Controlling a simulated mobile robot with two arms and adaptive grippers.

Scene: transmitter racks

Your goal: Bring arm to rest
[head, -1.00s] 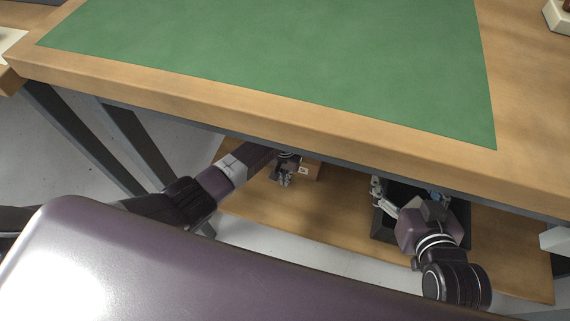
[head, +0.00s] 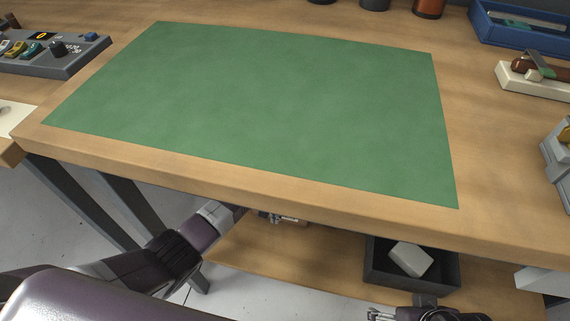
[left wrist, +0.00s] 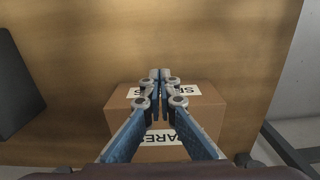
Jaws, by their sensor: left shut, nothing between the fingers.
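My left arm reaches under the front edge of the wooden workbench (head: 300,196). My left gripper (head: 284,218) shows only partly there, just below the bench edge. In the left wrist view its fingertips (left wrist: 160,75) are together with nothing between them. They point at a brown cardboard box (left wrist: 205,115) with white labels, one reading "SPARES", on the lower shelf. I cannot tell the exact gap to the box. My right gripper (head: 380,314) is at the bottom edge, in front of the shelf, mostly cut off. Its opening is unclear.
A dark bin (head: 375,274) holding a pale block (head: 410,258) stands on the lower shelf (head: 250,256). A green mat (head: 260,110) covers much of the bench top and is clear. A control panel (head: 50,60) is far left; a blue tray (head: 520,30) is at back right.

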